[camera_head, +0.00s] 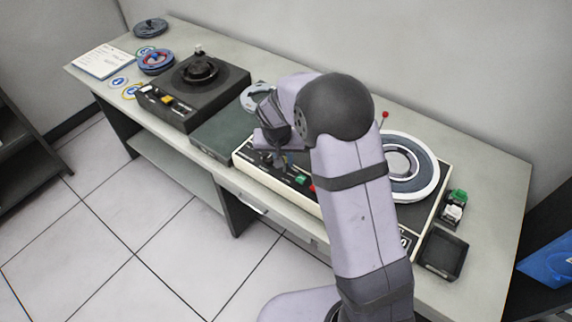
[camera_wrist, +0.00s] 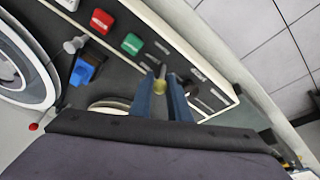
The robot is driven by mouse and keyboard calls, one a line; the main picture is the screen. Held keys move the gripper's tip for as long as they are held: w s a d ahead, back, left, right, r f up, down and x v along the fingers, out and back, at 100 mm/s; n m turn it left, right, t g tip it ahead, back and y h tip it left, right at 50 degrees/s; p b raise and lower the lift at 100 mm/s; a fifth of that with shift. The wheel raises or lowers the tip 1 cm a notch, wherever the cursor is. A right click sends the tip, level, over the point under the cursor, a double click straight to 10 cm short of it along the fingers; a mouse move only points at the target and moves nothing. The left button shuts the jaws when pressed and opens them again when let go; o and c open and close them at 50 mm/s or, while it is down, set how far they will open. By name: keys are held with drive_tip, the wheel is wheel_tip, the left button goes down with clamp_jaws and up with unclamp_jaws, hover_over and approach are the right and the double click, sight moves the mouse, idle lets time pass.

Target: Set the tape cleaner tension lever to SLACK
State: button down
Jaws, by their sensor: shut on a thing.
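The tape cleaner (camera_head: 432,210) is a cream-edged machine with a dark top on the bench, partly hidden behind my arm in the head view. Its cream edge also shows in the wrist view (camera_wrist: 147,22). The lever stands beside small white panel labels, too small to read. In the head view my gripper (camera_head: 280,160) is over the machine's left part, and the lever cannot be made out.
A green button (camera_wrist: 132,44) and a red button (camera_wrist: 102,21) sit close to my gripper. A blue block (camera_wrist: 85,70) and a large reel (camera_wrist: 25,65) are farther left. A red-tipped rod (camera_head: 385,115) stands behind my arm. A black tray (camera_head: 443,251) lies right of the machine.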

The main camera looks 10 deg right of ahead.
drive_tip(key=shift+s+a+f+t+h+b, duration=0.25)
drive_tip(key=shift+t+h+b, duration=0.25)
drive_tip(key=shift+b, duration=2)
drive_tip(key=shift+s+a+f+t+h+b, duration=0.15)
drive_tip(key=shift+a+f+t+h+b, duration=0.25)
drive_tip(key=shift+b, duration=2.1)
drive_tip(key=b, duration=0.2)
drive_tip(key=t+h+b, duration=0.1)
drive_tip(key=b, duration=0.1)
drive_tip(key=shift+s+a+r+b, duration=0.1)
drive_tip(key=shift+s+r+b, duration=0.15)
drive_tip(key=shift+b, duration=0.5)
drive_tip(key=shift+s+r+t+b, duration=0.1)
drive_tip(key=shift+r+t+b, duration=0.15)
drive_tip(key=shift+b, duration=0.3)
drive_tip(key=c, duration=1.7)
unclamp_jaws()
drive_tip(key=shift+o, duration=0.2)
drive_tip(key=shift+a+h, duration=0.1)
drive_tip(key=shift+h, duration=0.2)
drive_tip(key=v, duration=0.7)
drive_tip(key=shift+b, duration=0.3)
drive_tip(key=shift+s+r+n, duration=0.1)
drive_tip(key=shift+n, duration=0.2)
